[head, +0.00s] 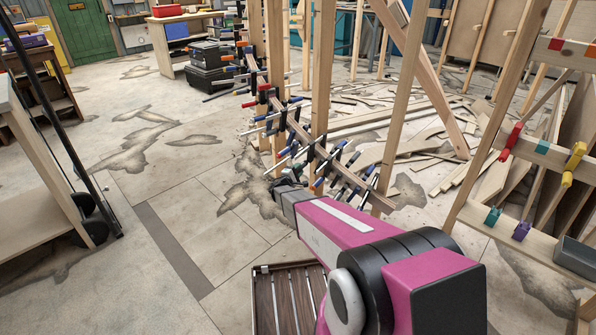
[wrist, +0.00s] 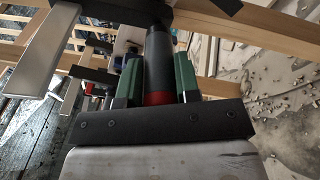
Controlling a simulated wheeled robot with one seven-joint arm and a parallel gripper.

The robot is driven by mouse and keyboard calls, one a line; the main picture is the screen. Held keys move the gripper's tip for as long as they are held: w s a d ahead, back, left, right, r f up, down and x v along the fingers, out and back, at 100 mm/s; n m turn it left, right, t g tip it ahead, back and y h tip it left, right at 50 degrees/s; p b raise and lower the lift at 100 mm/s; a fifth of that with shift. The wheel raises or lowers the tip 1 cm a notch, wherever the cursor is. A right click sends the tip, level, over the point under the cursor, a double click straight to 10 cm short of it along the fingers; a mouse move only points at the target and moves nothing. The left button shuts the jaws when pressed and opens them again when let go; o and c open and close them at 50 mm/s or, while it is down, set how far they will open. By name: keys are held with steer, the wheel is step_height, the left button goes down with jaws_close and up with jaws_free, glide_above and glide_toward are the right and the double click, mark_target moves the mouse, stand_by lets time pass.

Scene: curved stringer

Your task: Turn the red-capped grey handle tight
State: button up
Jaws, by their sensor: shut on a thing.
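In the wrist view, the grey handle (wrist: 159,62) runs away from my gripper (wrist: 158,78), with its red cap (wrist: 158,98) at the near end close to the palm. The two green fingers stand one on each side of the handle and are shut on it. The far end of the handle meets a dark clamp body (wrist: 150,14) on the wood. In the head view, my gripper (head: 287,180) is at the row of clamps, and the handle it holds is too small and hidden to make out.
Several clamps with blue, red and black handles line the curved wooden stringer (head: 325,155) beside my gripper. Upright posts (head: 321,75) stand close by. Wood scraps (head: 420,130) litter the floor behind. A slatted dark box (head: 290,298) lies below my arm. The floor to the left is open.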

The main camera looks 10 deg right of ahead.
stand_by(0.3)
steer(key=o, duration=0.9)
steer(key=v, duration=1.1)
steer(key=v, duration=0.3)
steer(key=shift+w+a+f, duration=0.1)
steer(key=shift+a+f, duration=0.1)
